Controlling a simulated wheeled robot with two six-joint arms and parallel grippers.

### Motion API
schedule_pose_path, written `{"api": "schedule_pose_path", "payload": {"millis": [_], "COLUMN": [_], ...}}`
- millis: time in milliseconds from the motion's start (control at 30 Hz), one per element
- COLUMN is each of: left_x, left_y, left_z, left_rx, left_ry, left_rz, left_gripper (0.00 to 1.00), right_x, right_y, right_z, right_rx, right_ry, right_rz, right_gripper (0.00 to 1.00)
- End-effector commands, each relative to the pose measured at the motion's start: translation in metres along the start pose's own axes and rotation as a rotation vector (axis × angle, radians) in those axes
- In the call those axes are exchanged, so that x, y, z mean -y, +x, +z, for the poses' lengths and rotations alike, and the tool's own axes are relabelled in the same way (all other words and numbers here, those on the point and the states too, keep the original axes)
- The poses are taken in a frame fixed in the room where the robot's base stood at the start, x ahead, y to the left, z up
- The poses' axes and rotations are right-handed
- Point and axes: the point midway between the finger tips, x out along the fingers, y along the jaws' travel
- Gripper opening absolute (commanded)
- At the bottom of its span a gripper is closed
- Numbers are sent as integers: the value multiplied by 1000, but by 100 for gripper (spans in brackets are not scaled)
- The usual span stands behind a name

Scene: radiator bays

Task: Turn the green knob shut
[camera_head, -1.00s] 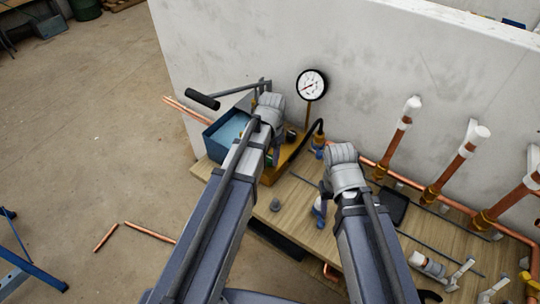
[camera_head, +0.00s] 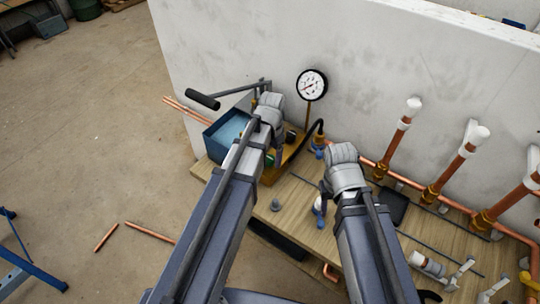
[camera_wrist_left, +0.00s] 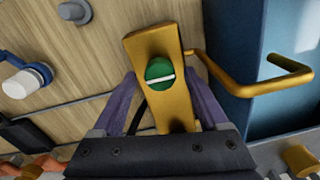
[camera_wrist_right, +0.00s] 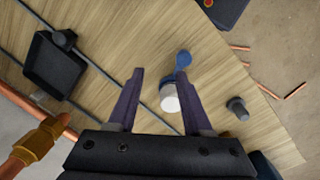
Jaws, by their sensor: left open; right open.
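The green knob (camera_wrist_left: 160,80) is round with a white line across it, lying roughly crosswise in the left wrist view. It sits on the face of a yellow block (camera_wrist_left: 155,43). My left gripper (camera_wrist_left: 162,70) is open, with its fingers on either side of the knob and apart from it in the picture. How far the fingertips are from the block is hard to tell. In the head view my left gripper (camera_head: 274,155) largely hides the knob. My right gripper (camera_wrist_right: 160,72) is open and empty above the bench.
A blue tank (camera_head: 226,133) with a black-handled lever (camera_head: 203,100) stands beside the block. A pressure gauge (camera_head: 312,84) rises behind it. A white-capped valve with a blue lever (camera_wrist_right: 183,60) lies below my right gripper. Copper pipes (camera_head: 446,175) stand along the wall at right.

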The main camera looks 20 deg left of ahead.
Motion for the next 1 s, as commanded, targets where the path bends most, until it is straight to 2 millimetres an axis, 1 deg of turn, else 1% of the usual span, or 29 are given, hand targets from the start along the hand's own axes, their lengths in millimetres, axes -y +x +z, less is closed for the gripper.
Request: {"api": "schedule_pose_path", "payload": {"millis": [167,267,633,767,1000], "left_x": [0,0,0,0,0], "left_y": [-12,-22,-70,-78,-77], "left_z": [0,0,0,0,0], "left_rx": [0,0,0,0,0], "left_ry": [0,0,0,0,0], "left_rz": [0,0,0,0,0], "left_gripper": [77,77,77,77,77], "right_x": [-1,-2,-7,-7,-7], "right_y": [-12,-22,-70,-77,-76], "right_z": [1,1,4,4,4], "right_rx": [0,0,0,0,0], "right_ry": [0,0,0,-1,-1], "right_rz": [0,0,0,0,0], "right_gripper": [50,50,50,50,50]}}
